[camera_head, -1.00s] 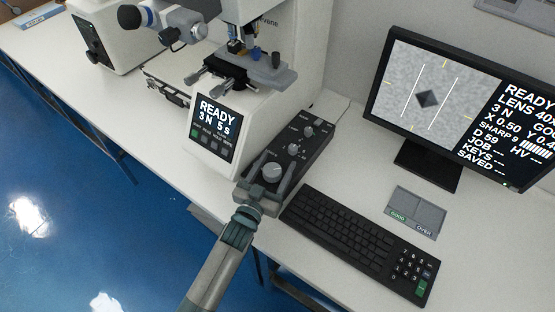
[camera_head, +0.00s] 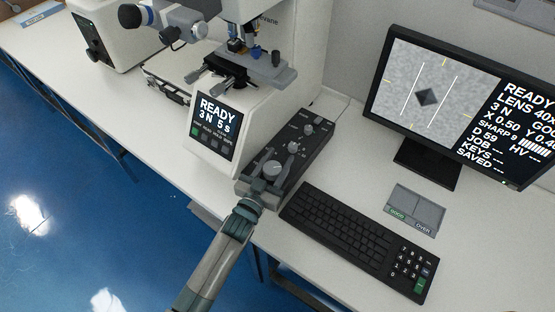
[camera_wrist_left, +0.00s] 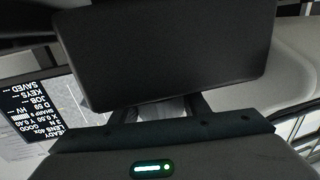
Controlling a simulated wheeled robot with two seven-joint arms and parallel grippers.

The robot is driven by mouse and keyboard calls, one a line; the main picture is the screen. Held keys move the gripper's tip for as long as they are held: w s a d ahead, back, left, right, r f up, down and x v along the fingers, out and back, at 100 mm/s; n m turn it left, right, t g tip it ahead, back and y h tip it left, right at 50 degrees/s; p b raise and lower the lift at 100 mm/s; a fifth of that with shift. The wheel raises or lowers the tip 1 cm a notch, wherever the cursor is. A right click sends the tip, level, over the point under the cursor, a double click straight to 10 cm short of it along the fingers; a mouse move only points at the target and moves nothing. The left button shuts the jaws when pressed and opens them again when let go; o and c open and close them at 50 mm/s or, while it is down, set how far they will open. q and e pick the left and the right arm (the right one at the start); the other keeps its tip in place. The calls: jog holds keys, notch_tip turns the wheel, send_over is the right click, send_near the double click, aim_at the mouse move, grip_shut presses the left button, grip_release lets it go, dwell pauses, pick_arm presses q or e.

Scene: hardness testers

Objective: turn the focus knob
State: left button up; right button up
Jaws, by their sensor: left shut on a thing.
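The focus knob (camera_head: 272,169) is the large grey round knob at the near end of the black control box (camera_head: 303,136). My left gripper (camera_head: 268,178) comes in from the front and is shut on this knob, hiding part of its side. In the left wrist view, a pale grey piece of the knob (camera_wrist_left: 160,109) shows between the dark fingers. The monitor (camera_head: 440,105) shows a dark diamond between two white lines and a text line reading SHARP 9 with a bar. My right gripper is not in view.
Smaller knobs (camera_head: 292,148) stand farther up the box. The tester (camera_head: 213,130) with its READY screen is just left. A black keyboard (camera_head: 352,235) lies close on the right, and a grey pad (camera_head: 416,210) lies beyond it. The table's front edge is near my arm.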

pick_arm(q)
jog(key=shift+r+m+h, duration=0.1)
jog(key=shift+m+h, duration=0.2)
jog(key=shift+h, duration=0.2)
jog(key=shift+d+g, duration=0.1)
jog(key=shift+g, duration=0.3)
jog(key=shift+s+d+m+g+h, duration=0.2)
jog(key=shift+m+g+h, duration=0.3)
jog(key=shift+m+h, duration=0.4)
jog(key=o, duration=1.1)
jog(key=shift+c, duration=0.2)
